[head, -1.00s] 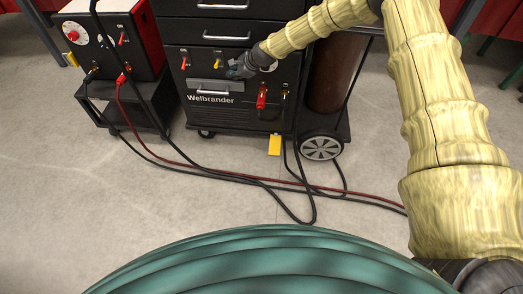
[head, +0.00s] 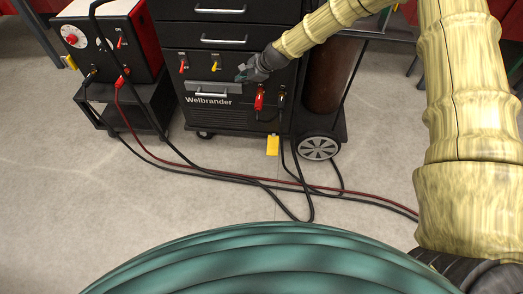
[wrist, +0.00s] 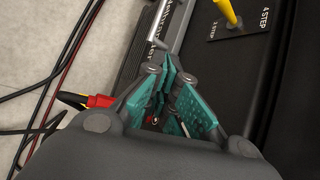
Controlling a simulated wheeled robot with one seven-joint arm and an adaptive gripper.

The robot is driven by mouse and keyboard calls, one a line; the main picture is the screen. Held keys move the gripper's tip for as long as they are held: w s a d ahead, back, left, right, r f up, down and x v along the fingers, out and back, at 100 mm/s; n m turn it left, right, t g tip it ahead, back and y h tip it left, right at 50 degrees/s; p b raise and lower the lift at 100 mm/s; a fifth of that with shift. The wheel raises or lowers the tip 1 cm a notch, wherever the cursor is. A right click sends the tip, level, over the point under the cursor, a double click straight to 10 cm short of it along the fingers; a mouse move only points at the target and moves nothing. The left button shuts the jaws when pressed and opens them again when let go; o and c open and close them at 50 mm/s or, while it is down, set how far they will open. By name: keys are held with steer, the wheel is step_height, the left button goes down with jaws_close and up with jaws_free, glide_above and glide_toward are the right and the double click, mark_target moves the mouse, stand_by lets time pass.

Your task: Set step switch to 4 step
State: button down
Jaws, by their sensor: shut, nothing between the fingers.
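The step switch (head: 215,66) is a small yellow lever on the front of the black Welbrander cabinet, to the right of a red lever. In the wrist view the yellow lever (wrist: 230,14) stands out from a black plate marked "4 STEP" and "2 STEP", at the top edge. I cannot tell which label it is set to. My gripper (head: 242,75) is just right of the yellow lever in the head view, apart from it. In the wrist view its teal fingers (wrist: 172,95) are closed together, with nothing held.
A red lever (head: 183,67) sits left of the yellow one. A silver drawer handle (head: 207,94) lies below. A red plug (head: 259,99) is under my gripper. A red-and-black machine (head: 100,45) stands at left; cables (head: 270,182) run over the floor.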

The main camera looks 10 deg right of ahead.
steer(key=s+f+n+g+h+p, duration=0.1)
steer(key=s+f+n+p, duration=0.3)
steer(key=s, duration=1)
steer(key=s+d+f+n+g+h+p, duration=0.1)
steer(key=s+f, duration=0.5)
steer(key=s, duration=0.7)
steer(key=n+g+p, duration=0.1)
steer(key=n+p, duration=0.1)
steer(key=n, duration=0.1)
steer(key=shift+s+f+h+p, duration=0.2)
steer(key=shift+s+h+p, duration=0.1)
steer(key=shift+s+p, duration=0.1)
